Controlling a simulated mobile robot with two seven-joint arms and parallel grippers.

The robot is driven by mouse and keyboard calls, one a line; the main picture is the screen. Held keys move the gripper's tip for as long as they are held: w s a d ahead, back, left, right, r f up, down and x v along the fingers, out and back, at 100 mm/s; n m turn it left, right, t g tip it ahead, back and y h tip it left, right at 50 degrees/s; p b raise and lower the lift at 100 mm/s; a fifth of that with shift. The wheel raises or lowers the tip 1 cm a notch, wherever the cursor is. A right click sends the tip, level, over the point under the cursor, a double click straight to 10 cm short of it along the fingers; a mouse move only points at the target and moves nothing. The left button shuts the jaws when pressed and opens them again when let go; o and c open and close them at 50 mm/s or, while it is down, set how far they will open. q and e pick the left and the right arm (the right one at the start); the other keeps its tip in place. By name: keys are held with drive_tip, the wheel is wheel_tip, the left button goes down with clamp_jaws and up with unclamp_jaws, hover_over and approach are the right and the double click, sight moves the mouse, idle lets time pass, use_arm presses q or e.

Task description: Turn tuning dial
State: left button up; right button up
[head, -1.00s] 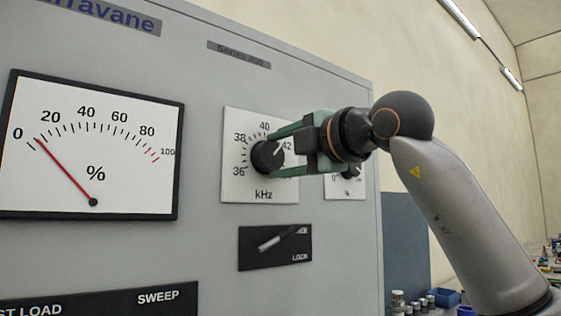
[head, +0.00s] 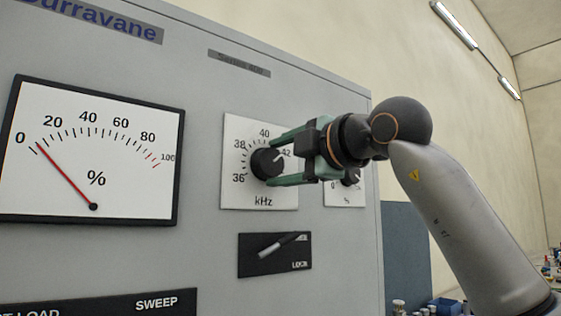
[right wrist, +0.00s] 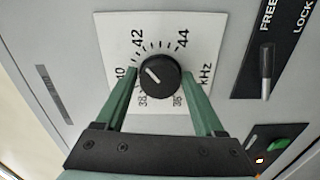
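The tuning dial (head: 267,163) is a round black knob with a white pointer line on a white kHz plate (head: 236,190). In the head view its pointer aims close to 42; in the right wrist view the dial (right wrist: 158,76) shows its pointer between 40 and 42. My right gripper (head: 270,163) reaches in from the right, its green fingers on either side of the knob, one above and one below. In the right wrist view the fingertips (right wrist: 158,80) appear closed against the knob's sides. My left gripper is not in view.
A black switch panel with a lever (head: 275,247) sits just below the dial. A smaller knob (head: 350,177) is right of it, partly hidden by my gripper. A large % meter (head: 95,150) is on the left, its red needle near 0. A green button (right wrist: 280,144) shows in the wrist view.

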drive_tip(key=o, duration=0.3)
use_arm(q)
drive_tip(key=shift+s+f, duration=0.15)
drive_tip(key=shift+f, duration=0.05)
use_arm(e)
drive_tip(key=shift+s+d, duration=0.15)
drive_tip(key=shift+s, duration=0.05)
use_arm(q)
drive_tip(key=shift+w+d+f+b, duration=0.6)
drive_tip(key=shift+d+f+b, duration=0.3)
drive_tip(key=shift+b, duration=1.1)
use_arm(e)
drive_tip(key=v, duration=1.2)
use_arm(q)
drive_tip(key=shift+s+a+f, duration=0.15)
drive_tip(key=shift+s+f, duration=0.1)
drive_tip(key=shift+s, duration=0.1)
